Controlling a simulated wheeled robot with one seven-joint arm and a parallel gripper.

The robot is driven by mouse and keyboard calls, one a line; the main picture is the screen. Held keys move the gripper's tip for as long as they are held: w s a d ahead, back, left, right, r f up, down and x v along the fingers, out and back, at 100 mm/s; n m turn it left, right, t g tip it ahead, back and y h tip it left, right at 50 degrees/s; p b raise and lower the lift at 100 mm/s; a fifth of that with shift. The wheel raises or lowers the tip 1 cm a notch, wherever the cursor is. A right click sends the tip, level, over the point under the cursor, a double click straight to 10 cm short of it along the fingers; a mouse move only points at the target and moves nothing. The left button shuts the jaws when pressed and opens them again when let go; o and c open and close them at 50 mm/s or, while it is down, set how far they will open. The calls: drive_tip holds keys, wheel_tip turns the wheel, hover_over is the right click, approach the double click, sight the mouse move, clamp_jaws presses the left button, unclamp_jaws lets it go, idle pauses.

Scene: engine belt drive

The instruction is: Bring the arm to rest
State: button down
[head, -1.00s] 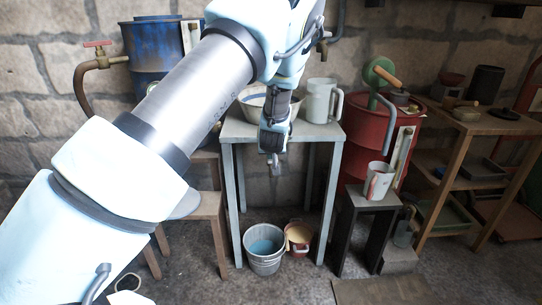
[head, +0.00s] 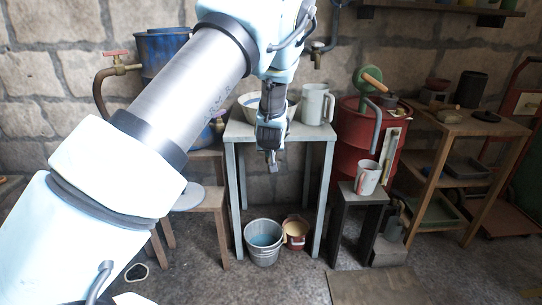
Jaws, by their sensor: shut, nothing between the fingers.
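My arm crosses the left half of the head view, and my gripper (head: 272,160) points down in front of the small grey table (head: 238,131). The gripper is shut and empty, apart from the things around it. Its fingertips hang just below the height of the tabletop. A bowl (head: 249,101) on the table is partly hidden behind my arm, and a grey jug (head: 316,104) stands to the right of it.
A metal bucket (head: 263,243) and a small red pot (head: 296,233) stand on the floor under the table. A red drum (head: 352,135) with a hand pump, a low stand (head: 362,200) with a mug (head: 368,178) and a wooden shelf (head: 470,128) stand on the right. A blue drum (head: 158,50) is behind my arm.

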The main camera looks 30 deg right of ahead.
idle(0.3)
drive_tip(key=s+a+r+n+g+y, duration=0.1)
drive_tip(key=s+a+r+g, duration=0.15)
drive_tip(key=a, duration=0.95)
drive_tip(key=s+a+r+n+g+y, duration=0.1)
drive_tip(key=a+r+n, duration=0.15)
drive_tip(key=a, duration=0.95)
drive_tip(key=s+a+r+g+y, duration=0.1)
drive_tip(key=s+a+r, duration=0.2)
drive_tip(key=s+a, duration=0.55)
drive_tip(key=s+a+r+g+y, duration=0.1)
drive_tip(key=s+a+r+g, duration=0.1)
drive_tip(key=s+a, duration=0.7)
wheel_tip(320, 180, up, 13)
drive_tip(key=a+p, duration=0.1)
drive_tip(key=p, duration=1.1)
drive_tip(key=shift+w+p, duration=0.15)
drive_tip(key=shift+p, duration=0.2)
